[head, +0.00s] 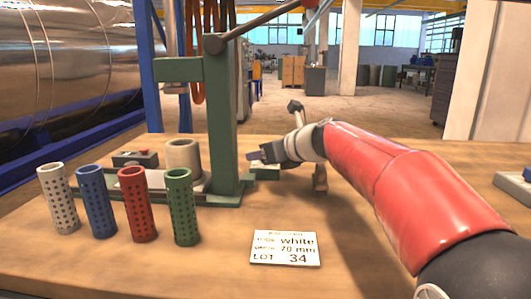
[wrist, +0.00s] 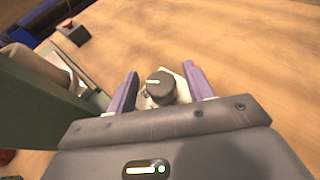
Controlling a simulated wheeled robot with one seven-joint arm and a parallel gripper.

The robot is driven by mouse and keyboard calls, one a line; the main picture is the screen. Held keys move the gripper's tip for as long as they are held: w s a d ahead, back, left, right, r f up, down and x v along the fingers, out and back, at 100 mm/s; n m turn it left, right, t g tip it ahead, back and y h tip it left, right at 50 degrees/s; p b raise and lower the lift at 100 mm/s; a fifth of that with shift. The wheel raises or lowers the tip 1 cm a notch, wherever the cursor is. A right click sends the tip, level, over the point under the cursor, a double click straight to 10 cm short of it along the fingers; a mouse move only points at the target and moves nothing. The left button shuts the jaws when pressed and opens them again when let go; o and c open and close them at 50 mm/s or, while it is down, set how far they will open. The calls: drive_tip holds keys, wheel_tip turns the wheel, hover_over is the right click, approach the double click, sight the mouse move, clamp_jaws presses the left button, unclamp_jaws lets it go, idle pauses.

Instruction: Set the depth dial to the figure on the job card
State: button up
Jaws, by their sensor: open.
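The job card (head: 285,249) lies on the bench at the front; it reads white, 70 mm, LOT 34. The depth dial (wrist: 160,87) shows in the wrist view as a dark round knob with a pale pointer line, on a light plate (wrist: 188,72). The pointer aims up and left; its figures are too small to read. My gripper (wrist: 160,86) is open, with one purple finger on each side of the knob; I cannot tell whether they touch it. In the head view my gripper (head: 255,157) is beside the green press (head: 221,120), and the dial is hidden.
White (head: 58,198), blue (head: 97,202), red (head: 138,204) and green (head: 183,207) perforated tubes stand front left. A grey cylinder (head: 184,156) stands on the press base. A box with a red button (head: 135,159) sits behind. The bench is clear around the card.

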drive_tip(key=c, duration=1)
drive_tip(key=shift+d, duration=0.1)
drive_tip(key=n+g+y+p, duration=0.2)
drive_tip(key=shift+w+r+n+g, duration=0.1)
drive_tip(key=shift+n+g, duration=0.2)
drive_tip(key=shift+n, duration=0.1)
drive_tip(key=shift+n+g+y, duration=1)
drive_tip(key=shift+n+g, duration=1.2)
drive_tip(key=shift+g, duration=0.1)
drive_tip(key=o, duration=1)
drive_tip(key=shift+g, duration=0.3)
